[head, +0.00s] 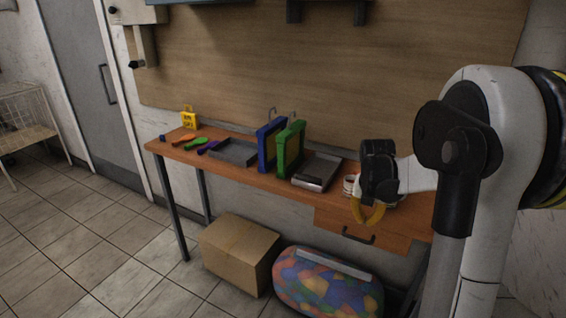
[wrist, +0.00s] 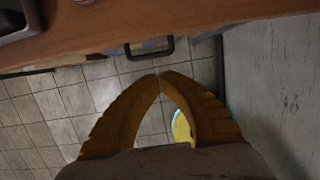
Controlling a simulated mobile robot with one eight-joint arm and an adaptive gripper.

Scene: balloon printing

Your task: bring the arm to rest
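My gripper (head: 368,213) hangs at the end of my white arm in front of the right end of the wooden table (head: 230,173). Its orange fingers point down. In the wrist view the fingertips (wrist: 159,77) meet or nearly meet, with nothing seen between them and the floor behind. The gripper appears empty and apart from the table.
A drawer handle (head: 358,236) is near the gripper. A cardboard box (head: 238,250) and a colourful bag (head: 325,285) are on the floor.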

